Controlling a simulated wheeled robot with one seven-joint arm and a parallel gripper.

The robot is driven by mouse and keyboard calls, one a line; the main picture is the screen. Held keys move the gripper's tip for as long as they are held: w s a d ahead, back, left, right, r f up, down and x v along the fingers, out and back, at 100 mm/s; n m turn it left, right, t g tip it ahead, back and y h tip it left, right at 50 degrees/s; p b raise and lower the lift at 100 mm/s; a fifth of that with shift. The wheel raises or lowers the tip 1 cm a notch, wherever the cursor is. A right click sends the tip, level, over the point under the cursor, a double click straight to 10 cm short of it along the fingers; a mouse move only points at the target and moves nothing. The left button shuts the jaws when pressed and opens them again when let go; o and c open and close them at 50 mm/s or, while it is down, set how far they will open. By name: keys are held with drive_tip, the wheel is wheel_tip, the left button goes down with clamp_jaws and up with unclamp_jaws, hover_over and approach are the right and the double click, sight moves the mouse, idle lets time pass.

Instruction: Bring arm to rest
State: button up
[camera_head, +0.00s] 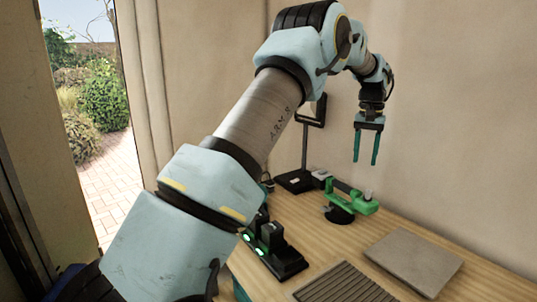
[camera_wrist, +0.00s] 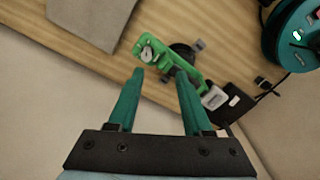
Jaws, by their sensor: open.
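My arm is raised over the wooden table (camera_head: 335,245), bent at the elbow and hanging down at the wrist. My gripper (camera_head: 366,163) points down, with its two green fingers apart and nothing between them. It is above the table, near the back wall. In the wrist view my gripper (camera_wrist: 158,75) also shows open and empty. A green tool with a black round base (camera_head: 350,202) stands on the table below the gripper. In the wrist view the green tool (camera_wrist: 150,50) lies just beyond the fingertips, apart from them.
A grey tile (camera_head: 414,262) lies flat at the right of the table. A ribbed dark mat (camera_head: 343,284) lies at the front. A black device with green lights (camera_head: 270,250) and a black stand (camera_head: 304,150) are at the left. An open doorway (camera_head: 100,130) is far left.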

drive_tip(key=s+a+f+n, duration=0.2)
drive_tip(key=a+n, duration=0.1)
drive_tip(key=a, duration=2)
drive_tip(key=s+a+f+n, duration=0.1)
drive_tip(key=s+a+f, duration=0.1)
drive_tip(key=s+a, duration=0.7)
drive_tip(key=s+a+f+n+t, duration=0.1)
drive_tip(key=s+a+f, duration=0.2)
drive_tip(key=s+a, duration=0.5)
drive_tip(key=shift+s+a+f+n+t, duration=0.15)
drive_tip(key=shift+s+a+n+t, duration=0.2)
drive_tip(key=shift+a, duration=0.45)
